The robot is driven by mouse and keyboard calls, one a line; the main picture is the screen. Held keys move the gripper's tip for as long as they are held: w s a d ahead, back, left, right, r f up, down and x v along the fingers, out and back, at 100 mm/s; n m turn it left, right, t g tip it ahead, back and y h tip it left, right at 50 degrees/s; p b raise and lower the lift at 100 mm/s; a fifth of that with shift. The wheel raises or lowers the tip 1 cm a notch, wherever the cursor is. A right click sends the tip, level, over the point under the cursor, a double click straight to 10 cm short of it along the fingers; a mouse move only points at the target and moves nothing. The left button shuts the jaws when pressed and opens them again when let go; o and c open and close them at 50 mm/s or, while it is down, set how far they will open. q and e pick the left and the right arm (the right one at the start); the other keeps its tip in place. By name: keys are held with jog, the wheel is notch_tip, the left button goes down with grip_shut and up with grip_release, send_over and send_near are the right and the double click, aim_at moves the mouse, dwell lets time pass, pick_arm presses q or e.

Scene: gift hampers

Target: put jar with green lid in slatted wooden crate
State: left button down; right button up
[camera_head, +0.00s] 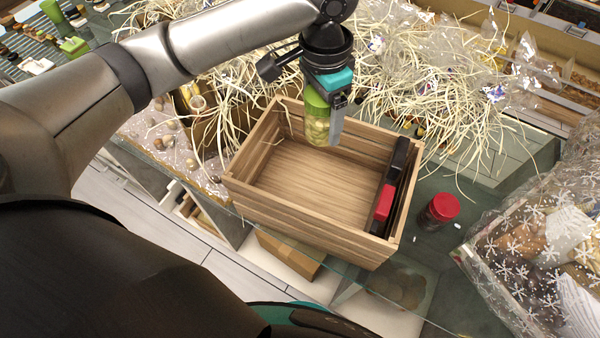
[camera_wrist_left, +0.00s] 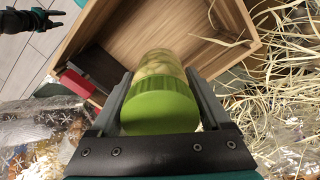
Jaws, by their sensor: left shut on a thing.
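The jar with the green lid (camera_head: 317,128) has a clear body with pale contents. My left gripper (camera_head: 328,122) is shut on it by the lid and holds it over the back part of the slatted wooden crate (camera_head: 300,222). The left wrist view shows the jar (camera_wrist_left: 160,105) between the two fingers, with the crate's bare floor (camera_wrist_left: 135,40) beyond it. The jar's lower end is partly hidden behind the lid there. My right gripper (camera_wrist_left: 48,18) shows small at the top left of the left wrist view, its fingers apart and empty.
A black and red item (camera_head: 384,203) stands inside the crate along its right wall; the rest of the crate floor is clear. A red-lidded jar (camera_head: 439,209) stands just right of the crate. Straw (camera_head: 430,90) lies behind, and a wrapped hamper (camera_head: 530,250) at the right.

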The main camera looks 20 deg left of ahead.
pick_arm(q)
jog(key=f+m, duration=0.1)
jog(key=w+d+f+m, duration=0.1)
jog(key=f+m, duration=0.1)
jog(key=f, duration=0.1)
jog(key=shift+w+d+b, duration=0.2)
jog(key=shift+d+b, duration=0.1)
jog(key=shift+d, duration=0.05)
notch_tip(320, 180, down, 7)
jog(key=d+m+b, duration=0.2)
jog(key=m, duration=0.3)
jog(key=a+f, duration=0.2)
jog(key=a, duration=0.1)
jog(key=w+a+f+b, duration=0.1)
jog(key=a+f, duration=0.1)
jog(key=a, duration=0.2)
jog(key=w+a+f, duration=0.1)
jog(key=a+f, duration=0.1)
jog(key=a, duration=0.2)
jog(key=shift+w+f+b, duration=0.15)
jog(key=shift+b, duration=0.15)
jog(key=shift+w+a+f+b, duration=0.15)
jog(key=shift+a+f+b, duration=0.15)
jog(key=shift+a+f, duration=0.95)
pick_arm(e)
jog(key=shift+s+d+f, duration=0.1)
jog(key=shift+s+f, duration=0.05)
jog(key=shift+f, duration=1)
jog(key=shift+s+f, duration=0.15)
jog(key=shift+f, duration=1)
